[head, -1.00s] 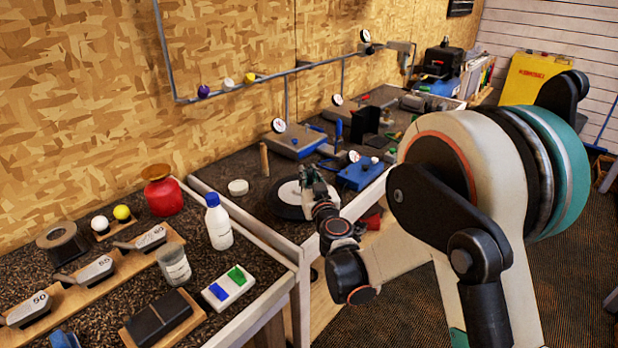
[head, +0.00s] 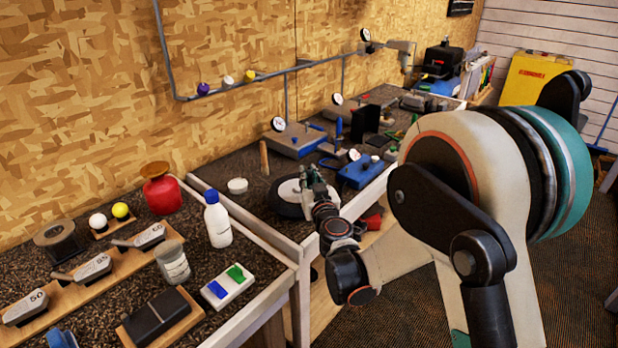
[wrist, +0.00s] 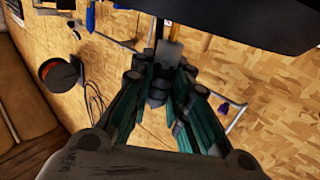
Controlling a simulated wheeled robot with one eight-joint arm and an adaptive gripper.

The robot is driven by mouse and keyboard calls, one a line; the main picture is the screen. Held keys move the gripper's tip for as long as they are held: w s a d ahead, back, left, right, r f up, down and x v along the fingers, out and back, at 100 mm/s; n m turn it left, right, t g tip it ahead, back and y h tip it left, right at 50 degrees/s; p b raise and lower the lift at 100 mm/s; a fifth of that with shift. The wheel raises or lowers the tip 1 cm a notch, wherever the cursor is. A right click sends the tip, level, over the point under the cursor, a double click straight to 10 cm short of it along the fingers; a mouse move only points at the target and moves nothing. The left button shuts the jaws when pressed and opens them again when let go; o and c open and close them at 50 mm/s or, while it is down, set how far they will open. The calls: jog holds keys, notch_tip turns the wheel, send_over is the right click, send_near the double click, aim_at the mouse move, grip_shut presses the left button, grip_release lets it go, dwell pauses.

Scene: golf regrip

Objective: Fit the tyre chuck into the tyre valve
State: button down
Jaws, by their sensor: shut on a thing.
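The tyre (head: 286,205), black with a pale hub, lies flat on the dark bench in the head view. My gripper (head: 312,183) is over its right side, pointing away from me. In the wrist view my gripper (wrist: 163,75) has its teal-sided fingers closed around a grey piece, which I take to be the tyre chuck (wrist: 169,52). A dark shape, probably the tyre (wrist: 250,22), fills the top of that view just beyond the fingertips. I cannot make out the tyre valve, nor tell whether the chuck touches it.
A white round lid (head: 238,186) and an upright wooden peg (head: 264,158) stand behind the tyre. A blue device (head: 358,174) is close on its right. The left bench holds a white bottle (head: 217,220), a red container (head: 161,190) and wooden racks. A grey pipe runs along the wall.

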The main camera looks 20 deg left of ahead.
jog(key=shift+f+b, duration=0.6)
jog(key=shift+f, duration=0.25)
jog(key=c, duration=1.5)
grip_release()
jog(key=shift+o, duration=0.2)
jog(key=v, duration=1.2)
